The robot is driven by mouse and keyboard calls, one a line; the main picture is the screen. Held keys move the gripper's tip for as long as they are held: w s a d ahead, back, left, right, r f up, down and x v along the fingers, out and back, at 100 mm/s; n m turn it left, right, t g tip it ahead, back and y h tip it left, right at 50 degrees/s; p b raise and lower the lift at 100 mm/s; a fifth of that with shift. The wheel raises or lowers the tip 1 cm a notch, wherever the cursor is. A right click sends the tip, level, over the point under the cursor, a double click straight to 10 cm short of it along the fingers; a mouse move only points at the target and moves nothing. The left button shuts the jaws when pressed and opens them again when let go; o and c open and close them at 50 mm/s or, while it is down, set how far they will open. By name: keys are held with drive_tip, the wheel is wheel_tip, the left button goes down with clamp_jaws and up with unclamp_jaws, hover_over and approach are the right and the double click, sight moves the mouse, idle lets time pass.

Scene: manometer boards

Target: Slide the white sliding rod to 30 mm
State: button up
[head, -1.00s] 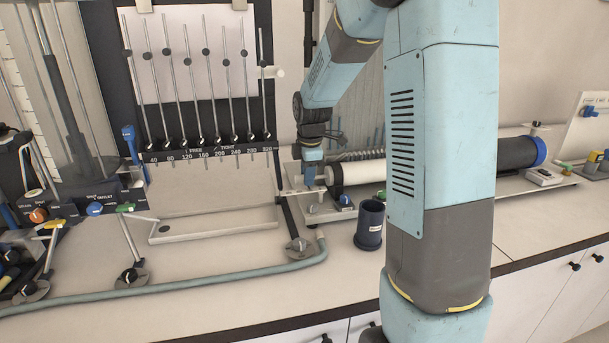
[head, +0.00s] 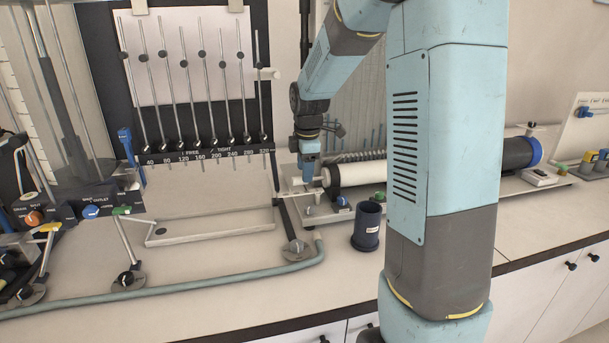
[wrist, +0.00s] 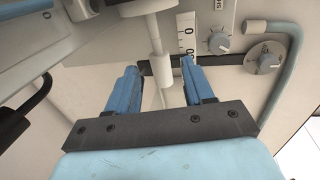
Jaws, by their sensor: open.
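The white sliding rod (wrist: 157,62) shows in the wrist view as a thin white shaft with a thicker white collar, coming out of a larger white cylinder. Its end lies between the two blue fingers of my gripper (wrist: 160,78), with a gap on each side. A white scale strip (wrist: 187,32) with black digits is just right of the rod; its full reading is partly hidden by the right finger. In the head view my gripper (head: 308,172) is at the left end of the white cylinder (head: 352,174); the rod cannot be made out clearly there.
A dark cup (head: 367,226) stands on the bench in front of the cylinder. Grey knobs (wrist: 218,42) and a pale blue hose (wrist: 287,70) lie right of the rod. The tilted-tube manometer board (head: 195,90) stands left of my gripper.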

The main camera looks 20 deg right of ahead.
wheel_tip(320, 180, up, 11)
drive_tip(key=s, duration=0.2)
drive_tip(key=shift+a+f, duration=0.1)
drive_tip(key=shift+f, duration=0.05)
idle(0.3)
drive_tip(key=s+a+m+t, duration=0.2)
drive_tip(key=s+m, duration=1.5)
drive_tip(key=s, duration=1.1)
drive_tip(key=shift+s+r+t, duration=0.25)
drive_tip(key=shift+r+t, duration=0.2)
drive_tip(key=shift+t, duration=0.25)
drive_tip(key=shift+a, duration=0.1)
drive_tip(key=shift+c, duration=0.9)
drive_tip(key=shift+s, duration=0.1)
